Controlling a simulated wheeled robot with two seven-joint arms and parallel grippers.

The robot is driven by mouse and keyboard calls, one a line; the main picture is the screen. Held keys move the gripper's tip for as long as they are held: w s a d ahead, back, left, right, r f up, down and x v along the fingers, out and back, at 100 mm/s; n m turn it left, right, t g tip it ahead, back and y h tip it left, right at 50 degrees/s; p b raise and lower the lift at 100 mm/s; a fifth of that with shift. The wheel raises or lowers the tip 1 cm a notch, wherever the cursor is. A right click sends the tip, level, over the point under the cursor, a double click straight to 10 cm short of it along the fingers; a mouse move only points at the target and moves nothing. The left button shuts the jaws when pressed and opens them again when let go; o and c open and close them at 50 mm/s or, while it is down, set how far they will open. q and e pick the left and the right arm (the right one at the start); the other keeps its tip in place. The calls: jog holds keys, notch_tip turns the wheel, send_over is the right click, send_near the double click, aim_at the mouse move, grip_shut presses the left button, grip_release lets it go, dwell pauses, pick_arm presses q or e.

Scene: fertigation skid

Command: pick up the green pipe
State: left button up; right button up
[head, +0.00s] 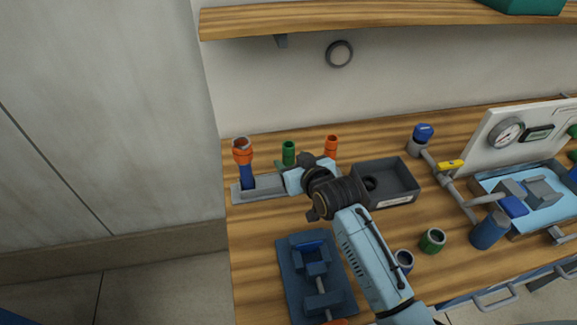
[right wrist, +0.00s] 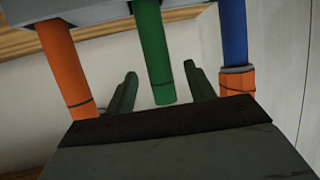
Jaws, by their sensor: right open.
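The green pipe (head: 289,151) stands upright in the grey rack (head: 262,189) at the back left of the bench, between a blue pipe with an orange fitting and an orange pipe. My right gripper (head: 291,166) is open at the rack, close to the green pipe. In the right wrist view the picture is upside down, and the green pipe (right wrist: 152,50) shows between the two spread fingers of my right gripper (right wrist: 161,92). No contact with the pipe shows. The pipe's lower part is partly hidden by the gripper in the head view. My left gripper is not in view.
The blue pipe (head: 247,178) and the orange pipe (head: 331,146) flank the green one closely. A dark grey bin (head: 402,178) stands right of the rack. A blue fixture (head: 291,271) lies in front. A wooden shelf (head: 350,22) hangs above.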

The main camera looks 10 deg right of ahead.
jog(key=shift+x, duration=2.65)
jog(key=shift+s, duration=0.1)
jog(key=c, duration=1)
jog(key=shift+c, duration=0.2)
